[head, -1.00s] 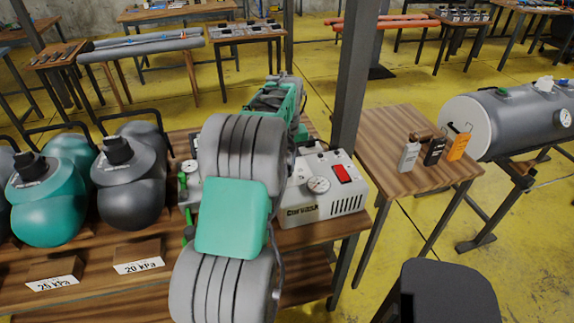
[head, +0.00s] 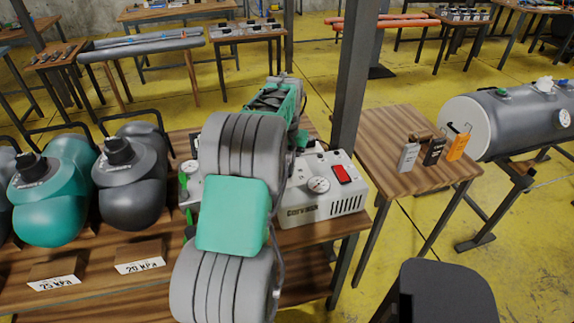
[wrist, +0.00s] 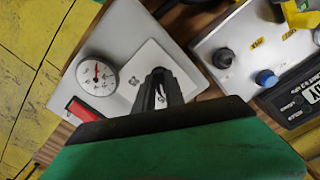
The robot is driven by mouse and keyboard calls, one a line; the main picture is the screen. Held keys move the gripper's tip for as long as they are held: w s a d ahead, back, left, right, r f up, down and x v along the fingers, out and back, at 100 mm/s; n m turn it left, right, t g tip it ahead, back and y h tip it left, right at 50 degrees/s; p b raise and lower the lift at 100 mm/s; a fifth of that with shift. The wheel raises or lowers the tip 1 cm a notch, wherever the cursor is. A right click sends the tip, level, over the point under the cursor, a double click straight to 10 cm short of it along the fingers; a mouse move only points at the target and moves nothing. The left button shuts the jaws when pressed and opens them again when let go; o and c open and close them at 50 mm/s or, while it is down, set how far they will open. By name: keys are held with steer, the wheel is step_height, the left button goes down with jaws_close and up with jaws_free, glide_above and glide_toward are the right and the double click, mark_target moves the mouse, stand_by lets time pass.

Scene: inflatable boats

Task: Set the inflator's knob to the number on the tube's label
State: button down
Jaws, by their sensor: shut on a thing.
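The inflator (head: 300,205) is a white box on the wooden bench, with a round gauge and a red switch. It also shows in the wrist view (wrist: 125,100), with its gauge (wrist: 97,74) to the left of my fingers. My gripper (wrist: 160,82) is shut on the inflator's knob at the panel; the fingers hide most of the knob and its setting. In the head view my arm covers the fingers. A grey tube (head: 510,118) with a white end and a gauge lies on a stand at the right; I cannot read a label on it.
Grey and green rounded units stand left, with signs reading 25 kPa (head: 55,284) and 20 kPa (head: 140,265). A side table (head: 385,130) holds several small devices. A dark post (head: 352,80) rises behind the inflator. A second panel with a blue knob (wrist: 265,78) is close at right.

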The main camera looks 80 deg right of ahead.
mark_target(287, 168)
steer(key=shift+m, duration=0.8)
steer(key=shift+d, duration=0.1)
steer(key=c, duration=1.4)
jaws_free()
step_height(287, 168, up, 8)
steer(key=shift+f+b, duration=0.1)
steer(key=shift+b, duration=0.25)
